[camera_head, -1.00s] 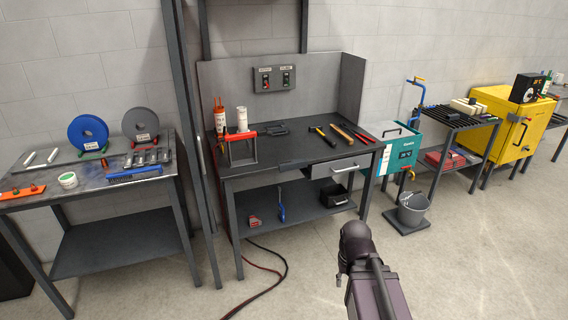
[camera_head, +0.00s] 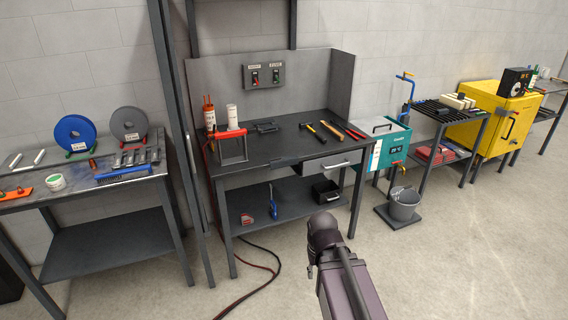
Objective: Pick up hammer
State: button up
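The hammer (camera_head: 313,133) lies on the dark top of the middle workbench (camera_head: 277,147), toward its right half. It has a dark head and a yellow-and-dark handle. A wooden-handled tool (camera_head: 332,129) lies just to its right, apart from it. My arm shows at the bottom right of centre, in front of the bench and well short of the hammer. My gripper's fingers cannot be made out in this view.
Red-handled pliers (camera_head: 352,133) lie at the bench's right end. A red-handled frame (camera_head: 231,147) and bottles stand at its left. The drawer (camera_head: 333,163) sits under the top. A bucket (camera_head: 404,205) stands on the floor to the right. Floor before the bench is clear, except a cable (camera_head: 270,272).

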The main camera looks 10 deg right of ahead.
aim_at(306, 124)
jog(key=u, duration=0.15)
jog(key=i, duration=2.6)
jog(key=z, duration=0.3)
